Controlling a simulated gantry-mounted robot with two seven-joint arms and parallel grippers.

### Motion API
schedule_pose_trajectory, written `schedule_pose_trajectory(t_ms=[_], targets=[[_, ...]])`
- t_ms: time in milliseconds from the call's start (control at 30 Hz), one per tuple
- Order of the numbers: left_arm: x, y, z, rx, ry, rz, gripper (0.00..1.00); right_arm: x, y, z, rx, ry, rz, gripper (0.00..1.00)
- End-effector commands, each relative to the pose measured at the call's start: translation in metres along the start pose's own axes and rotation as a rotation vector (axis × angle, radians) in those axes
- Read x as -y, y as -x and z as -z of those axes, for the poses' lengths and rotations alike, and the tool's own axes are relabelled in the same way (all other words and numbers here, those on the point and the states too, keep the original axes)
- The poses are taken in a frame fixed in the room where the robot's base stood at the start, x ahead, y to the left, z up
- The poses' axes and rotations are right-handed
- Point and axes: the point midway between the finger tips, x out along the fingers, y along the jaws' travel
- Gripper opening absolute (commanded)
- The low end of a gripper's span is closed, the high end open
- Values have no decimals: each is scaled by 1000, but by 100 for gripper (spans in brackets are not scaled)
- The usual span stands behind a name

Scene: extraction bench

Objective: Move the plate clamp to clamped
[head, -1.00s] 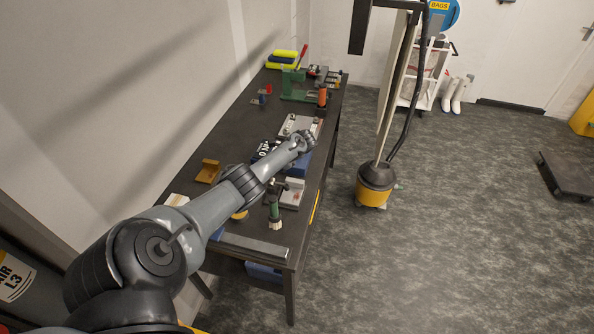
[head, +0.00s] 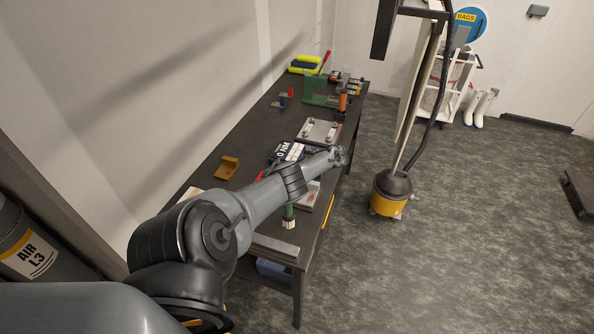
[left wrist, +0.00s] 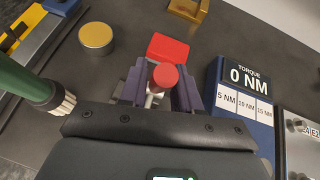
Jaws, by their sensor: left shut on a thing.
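In the left wrist view my left gripper (left wrist: 158,90) has its purple fingers closed around a small upright part with a round red knob (left wrist: 165,76) and a pale metal stem. A red block (left wrist: 168,48) lies just beyond the knob. This red-knobbed part may be the plate clamp, but no label shows that. In the head view a bit of red (head: 260,175) shows beside my left arm, between the brown bracket and the torque box. My right gripper is in neither view.
A blue torque box (left wrist: 243,95) reading 0 NM stands close right of the gripper. A metal plate with fittings (head: 318,131) lies beyond it. A green-handled brush (left wrist: 30,82) and a gold disc (left wrist: 97,37) are on the left. A brown bracket (head: 228,167) stands near the wall.

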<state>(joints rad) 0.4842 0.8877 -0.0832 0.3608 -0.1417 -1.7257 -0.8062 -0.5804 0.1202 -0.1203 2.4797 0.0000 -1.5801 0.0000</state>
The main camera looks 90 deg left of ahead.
Motion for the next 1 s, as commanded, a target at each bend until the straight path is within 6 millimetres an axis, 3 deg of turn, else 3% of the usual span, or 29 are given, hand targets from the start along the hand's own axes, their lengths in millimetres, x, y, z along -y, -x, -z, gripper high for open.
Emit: schedule_pose_trajectory(t_ms=[33, 67, 200, 633, 1000], targets=[[0, 0, 1, -1, -2, 1, 0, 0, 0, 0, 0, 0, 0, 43], [0, 0, 1, -1, -2, 1, 33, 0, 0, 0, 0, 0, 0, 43], [0, 0, 1, -2, -3, 1, 53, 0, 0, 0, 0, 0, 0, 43], [0, 9, 2, -4, -3, 3, 53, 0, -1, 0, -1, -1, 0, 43], [0, 68, 4, -6, -2, 3, 53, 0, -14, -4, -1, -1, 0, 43]])
